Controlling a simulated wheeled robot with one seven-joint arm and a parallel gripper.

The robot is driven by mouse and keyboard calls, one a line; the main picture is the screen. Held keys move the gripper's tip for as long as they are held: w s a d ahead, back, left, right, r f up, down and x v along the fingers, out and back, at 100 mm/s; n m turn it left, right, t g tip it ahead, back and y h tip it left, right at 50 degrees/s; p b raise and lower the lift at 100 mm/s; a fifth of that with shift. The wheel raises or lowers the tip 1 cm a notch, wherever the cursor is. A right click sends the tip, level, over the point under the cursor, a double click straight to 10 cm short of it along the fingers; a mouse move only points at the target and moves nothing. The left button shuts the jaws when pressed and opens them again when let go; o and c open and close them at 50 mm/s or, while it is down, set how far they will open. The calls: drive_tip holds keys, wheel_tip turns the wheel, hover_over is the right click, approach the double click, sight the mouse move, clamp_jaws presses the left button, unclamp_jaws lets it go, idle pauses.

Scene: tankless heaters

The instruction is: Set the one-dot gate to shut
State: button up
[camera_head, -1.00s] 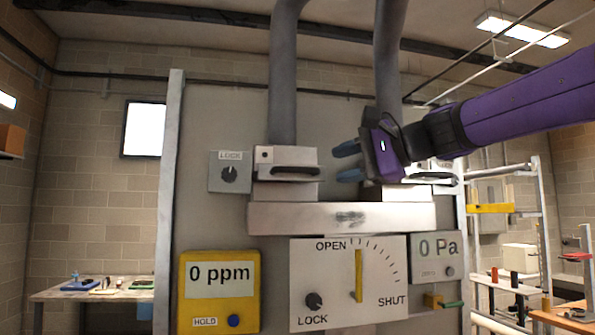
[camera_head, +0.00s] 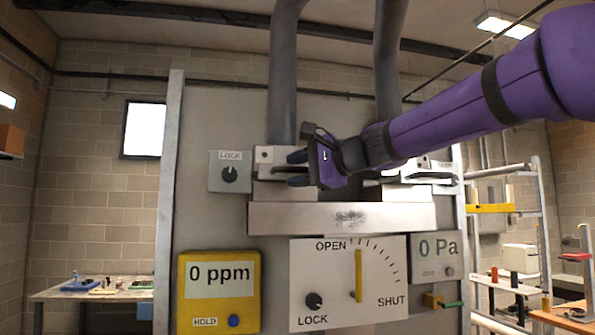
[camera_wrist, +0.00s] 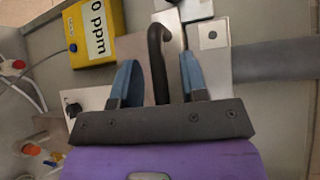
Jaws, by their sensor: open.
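The one-dot gate (camera_head: 264,156) is the left grey box under a pipe in the head view; its one-dot plate (camera_wrist: 212,34) also shows in the wrist view. Its black handle (camera_wrist: 157,55) stands between my two blue fingers in the wrist view, with gaps visible on both sides. In the head view my gripper (camera_head: 297,168) is in front of this gate, pointing left, and hides much of the handle. My gripper is open and holds nothing.
A second gate handle (camera_head: 432,178) is at the right. A LOCK knob box (camera_head: 229,172) is left of the gate. Below are a horizontal grey duct (camera_head: 290,218), an OPEN–SHUT dial panel (camera_head: 330,270), a yellow ppm meter (camera_head: 190,300) and a Pa gauge (camera_head: 437,250).

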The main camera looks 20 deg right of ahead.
clamp_jaws()
drive_tip(key=shift+w+d, duration=0.15)
drive_tip(key=shift+w, duration=1)
drive_tip(key=shift+w+d, duration=0.2)
drive_tip(key=shift+w, duration=0.95)
drive_tip(key=shift+w+d, duration=0.15)
drive_tip(key=shift+w, duration=1)
unclamp_jaws()
drive_tip(key=v, duration=1)
drive_tip(key=shift+s+d, duration=0.2)
drive_tip(key=shift+s, duration=0.15)
